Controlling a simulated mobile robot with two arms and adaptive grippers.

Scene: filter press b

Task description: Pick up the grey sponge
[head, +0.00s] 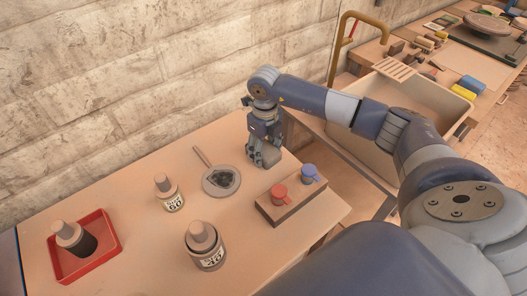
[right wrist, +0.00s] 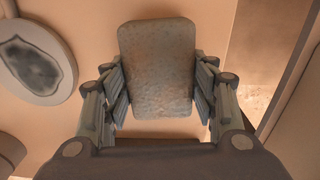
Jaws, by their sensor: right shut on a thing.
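The grey sponge (right wrist: 157,62) shows in the right wrist view as a speckled, rounded block between the two fingers of my right gripper (right wrist: 158,95). The fingers press on its left and right sides, so the gripper is shut on it. In the head view my right gripper (head: 264,158) points down over the far right part of the table (head: 130,195). There the sponge is mostly hidden by the gripper. I cannot tell whether it touches the table. My left gripper is not in view.
Left of the gripper lies a round grey dish (head: 212,190) with a dark patch. A wooden block (head: 273,212) holds a red cup (head: 279,194) and a blue cup (head: 308,173). Two labelled jars (head: 207,257) and a red tray (head: 109,240) stand farther left. A sink (head: 405,122) is at right.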

